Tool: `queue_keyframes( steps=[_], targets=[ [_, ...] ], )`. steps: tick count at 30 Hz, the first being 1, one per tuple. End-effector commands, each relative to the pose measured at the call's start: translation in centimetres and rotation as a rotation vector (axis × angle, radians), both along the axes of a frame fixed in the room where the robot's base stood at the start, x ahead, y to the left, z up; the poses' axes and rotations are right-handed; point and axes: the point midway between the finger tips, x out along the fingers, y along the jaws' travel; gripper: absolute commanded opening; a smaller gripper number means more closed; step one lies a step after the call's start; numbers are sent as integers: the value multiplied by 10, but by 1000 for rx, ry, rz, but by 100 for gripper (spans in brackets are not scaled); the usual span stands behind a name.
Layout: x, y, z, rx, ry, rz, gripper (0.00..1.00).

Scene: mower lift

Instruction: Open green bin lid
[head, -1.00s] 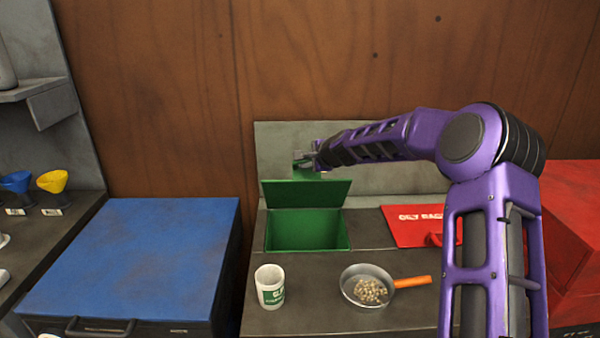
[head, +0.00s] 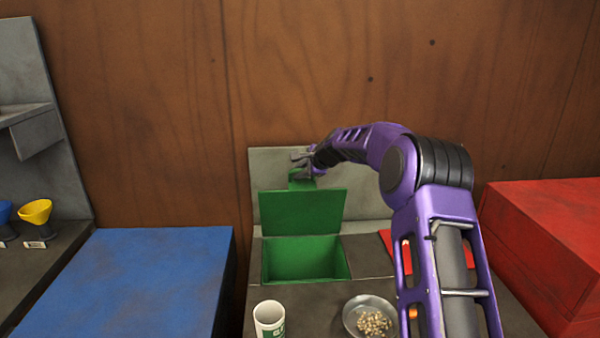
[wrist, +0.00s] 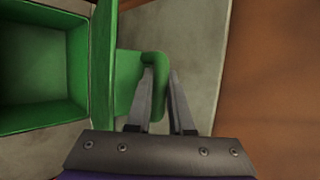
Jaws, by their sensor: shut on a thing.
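The green bin (head: 303,260) is set in the dark bench top, and its inside shows empty in the head view. Its green lid (head: 302,212) stands steeply raised behind the opening. My gripper (head: 303,163) is at the lid's top edge, shut on the green lid handle (head: 301,183). In the wrist view, the fingers of my gripper (wrist: 160,75) close on the rounded handle (wrist: 126,75), which they partly hide. The lid shows nearly edge-on there (wrist: 103,65), with the open bin (wrist: 40,55) to its left.
A white cup (head: 269,318) and a metal pan (head: 369,317) with small pale pieces stand in front of the bin. A red lid (head: 385,240) lies to the right, partly behind my arm. A grey back panel (head: 365,185) and wooden wall stand close behind.

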Motion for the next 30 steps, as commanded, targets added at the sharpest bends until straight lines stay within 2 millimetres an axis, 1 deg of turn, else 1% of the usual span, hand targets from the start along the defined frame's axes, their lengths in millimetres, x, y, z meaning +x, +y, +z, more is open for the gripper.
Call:
queue_keyframes(
  steps=[10,11,12,15,26,30],
  targets=[
    [0,-1,-1,-1,2,0,0],
    [0,-1,-1,-2,1,0,25],
    [0,-1,-1,-1,2,0,32],
    [0,-1,-1,-1,1,0,50],
    [-1,-1,-3,-1,5,1,50],
    [-4,-3,0,-1,5,1,50]
  ],
)
